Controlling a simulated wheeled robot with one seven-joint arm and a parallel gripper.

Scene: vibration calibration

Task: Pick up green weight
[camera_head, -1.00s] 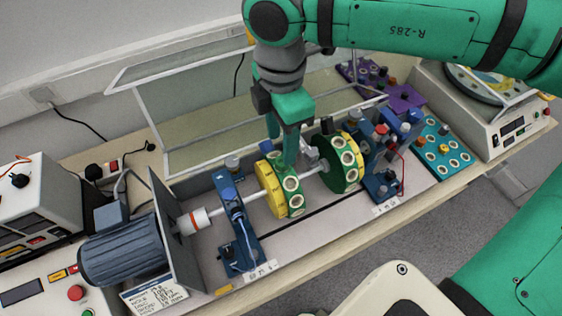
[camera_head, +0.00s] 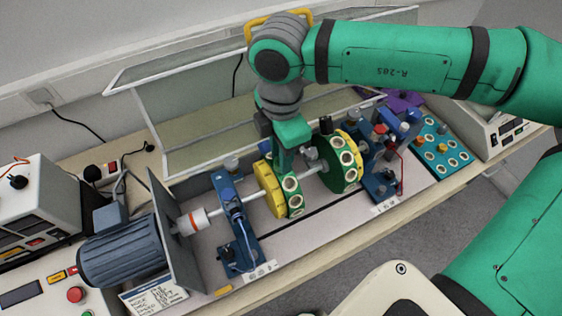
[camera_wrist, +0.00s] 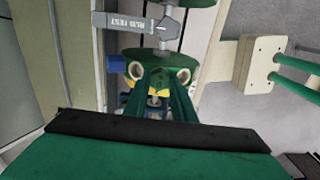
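My gripper (camera_head: 285,170) reaches down at the left yellow-and-green rotor disc (camera_head: 268,188) on the shaft. Its green fingers overlap the disc's upper right side in the head view. In the wrist view, the fingers (camera_wrist: 154,92) are in front of a green disc with pale-rimmed holes (camera_wrist: 136,70) and yellow parts. I cannot tell whether the fingers are apart or closed on something. A second green-and-yellow disc (camera_head: 338,176) stands to the right on the same shaft. No separate green weight can be made out with certainty; the fingers hide part of the left disc.
A blue bearing stand (camera_head: 230,210) and a grey motor (camera_head: 120,250) stand left of the discs. More blue stands (camera_head: 382,185) are at the right, beside a teal holed plate (camera_head: 440,150). A clear raised guard (camera_head: 200,118) stands behind. The bench front edge is clear.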

